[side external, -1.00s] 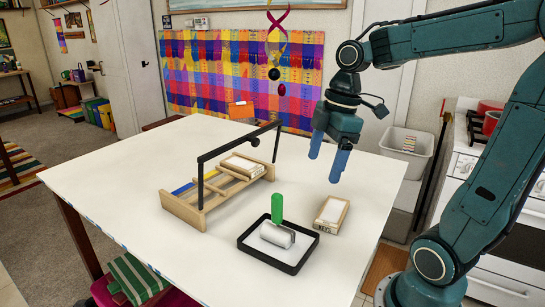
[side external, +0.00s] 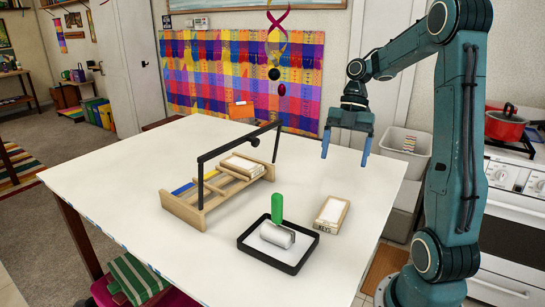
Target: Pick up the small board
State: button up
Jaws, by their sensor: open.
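One small board (side external: 331,214), a light wooden block with a white top and dark lettering on its front edge, lies flat on the white table, right of a black tray. A similar small board (side external: 242,165) sits in the wooden rack (side external: 186,213) at the table's middle; I cannot tell which one is meant. My gripper (side external: 344,160) is open and empty, fingers pointing down. It is above the table's right side, higher than the lettered board and apart from both boards.
The black tray (side external: 262,264) holds a roller with a green handle (side external: 277,208). A black bar (side external: 240,139) on posts spans above the rack. The table (side external: 130,190) is bare at the left and front. A grey bin (side external: 405,150) stands beyond its right edge.

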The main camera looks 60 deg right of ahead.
aim_at(333, 210)
jog(key=shift+a+f, duration=0.1)
jog(key=shift+x, duration=6.8)
jog(key=c, duration=1.1)
